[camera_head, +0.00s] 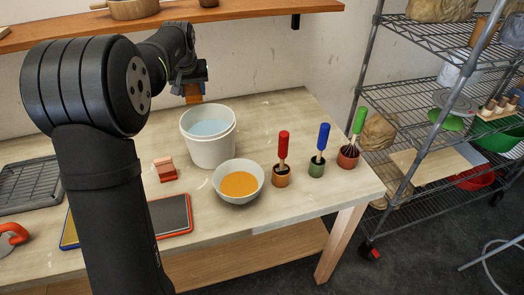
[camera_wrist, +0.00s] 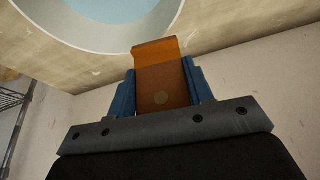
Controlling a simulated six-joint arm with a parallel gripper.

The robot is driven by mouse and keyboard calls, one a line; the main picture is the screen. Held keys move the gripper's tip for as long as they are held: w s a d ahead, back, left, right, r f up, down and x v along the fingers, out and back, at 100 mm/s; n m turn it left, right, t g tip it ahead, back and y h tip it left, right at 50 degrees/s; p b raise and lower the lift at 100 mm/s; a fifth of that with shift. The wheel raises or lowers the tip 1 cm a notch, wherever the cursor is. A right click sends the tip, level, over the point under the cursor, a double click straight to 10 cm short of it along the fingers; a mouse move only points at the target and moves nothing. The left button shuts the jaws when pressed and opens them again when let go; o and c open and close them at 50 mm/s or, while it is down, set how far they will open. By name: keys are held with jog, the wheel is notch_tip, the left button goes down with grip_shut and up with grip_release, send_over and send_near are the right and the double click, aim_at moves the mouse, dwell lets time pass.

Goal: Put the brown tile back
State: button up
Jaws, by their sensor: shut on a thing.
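The brown tile (camera_wrist: 162,90) is between the two blue fingers of my gripper (camera_wrist: 159,76) in the wrist view. It is orange-brown with a lighter bent end and a small round mark. In the head view, my gripper (camera_head: 192,83) points down and the tile (camera_head: 193,96) hangs below it, behind and above the white bucket (camera_head: 210,151). The tile is clear of the table in the head view. My arm hides part of the table's left side.
The bucket holds pale blue liquid. A bowl of orange liquid (camera_head: 239,184), a reddish block (camera_head: 165,168) and several small pots with coloured-handled tools stand on the table (camera_head: 290,110). A dark flat pad (camera_head: 170,214) lies in front. A wooden shelf (camera_head: 237,13) runs above; a wire rack stands right.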

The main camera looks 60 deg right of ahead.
jog(key=s+d+f+m, duration=0.1)
jog(key=s+d, duration=0.2)
jog(key=s, duration=0.5)
jog(key=s+d+f+m, duration=0.1)
jog(key=s+d, duration=0.2)
jog(key=s, duration=0.4)
jog(key=shift+m+g+h, duration=0.3)
jog(key=shift+m+g, duration=0.2)
jog(key=shift+m, duration=0.1)
jog(key=s+f, duration=0.2)
jog(key=f, duration=0.1)
jog(key=s+f, duration=0.2)
jog(key=f, duration=0.2)
jog(key=s+f, duration=0.2)
jog(key=f, duration=0.1)
jog(key=shift+s+f, duration=0.2)
jog(key=shift+s, duration=0.2)
jog(key=shift+f, duration=2.25)
jog(key=shift+f, duration=0.1)
jog(key=o, duration=1)
jog(key=v, duration=1.2)
